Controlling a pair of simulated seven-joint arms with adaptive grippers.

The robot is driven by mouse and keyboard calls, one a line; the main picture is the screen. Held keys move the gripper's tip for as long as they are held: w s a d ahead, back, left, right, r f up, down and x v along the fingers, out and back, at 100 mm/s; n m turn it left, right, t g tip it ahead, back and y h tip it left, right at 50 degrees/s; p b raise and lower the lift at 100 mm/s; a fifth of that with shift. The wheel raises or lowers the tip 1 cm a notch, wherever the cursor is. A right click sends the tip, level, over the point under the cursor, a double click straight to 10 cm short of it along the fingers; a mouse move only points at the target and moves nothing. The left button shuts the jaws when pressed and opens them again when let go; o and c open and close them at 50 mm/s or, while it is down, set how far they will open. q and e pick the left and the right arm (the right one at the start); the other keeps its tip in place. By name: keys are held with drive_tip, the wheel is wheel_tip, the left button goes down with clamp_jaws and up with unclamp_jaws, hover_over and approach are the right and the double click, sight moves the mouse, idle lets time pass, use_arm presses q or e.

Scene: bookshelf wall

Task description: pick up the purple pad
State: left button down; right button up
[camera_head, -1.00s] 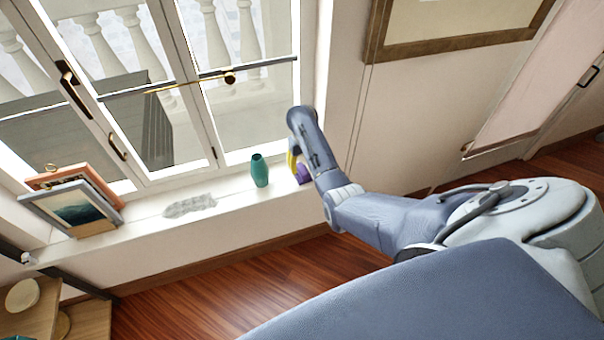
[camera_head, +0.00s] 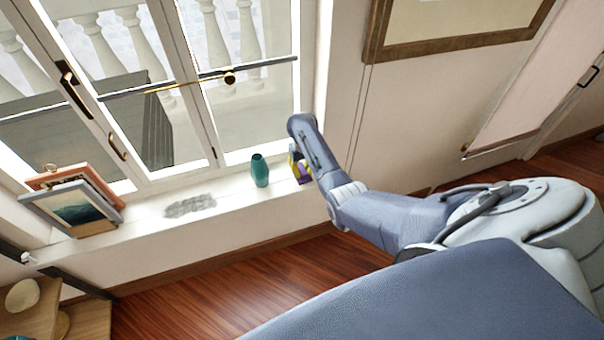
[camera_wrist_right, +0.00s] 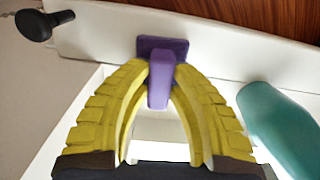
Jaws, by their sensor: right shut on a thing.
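The purple pad (camera_wrist_right: 164,47) is at the tips of my right gripper (camera_wrist_right: 160,78) in the right wrist view. The gripper's yellow fingers are shut on it, one on each side. In the head view the purple pad (camera_head: 304,168) shows just above the windowsill's right end, partly hidden by my right arm. There my right gripper (camera_head: 297,160) is mostly hidden behind the wrist, with a little yellow showing. Whether the pad touches the sill is hard to tell. My left gripper is not in view.
A teal vase (camera_head: 260,171) stands on the white windowsill (camera_head: 232,196), left of the pad; it also shows in the right wrist view (camera_wrist_right: 278,125). A grey fuzzy item (camera_head: 190,206) and picture frames (camera_head: 72,207) are further left. The window is behind.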

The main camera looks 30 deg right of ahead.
sight(303, 169)
clamp_jaws()
drive_tip(key=shift+r, duration=5.05)
drive_tip(key=shift+o, duration=1.4)
unclamp_jaws()
clamp_jaws()
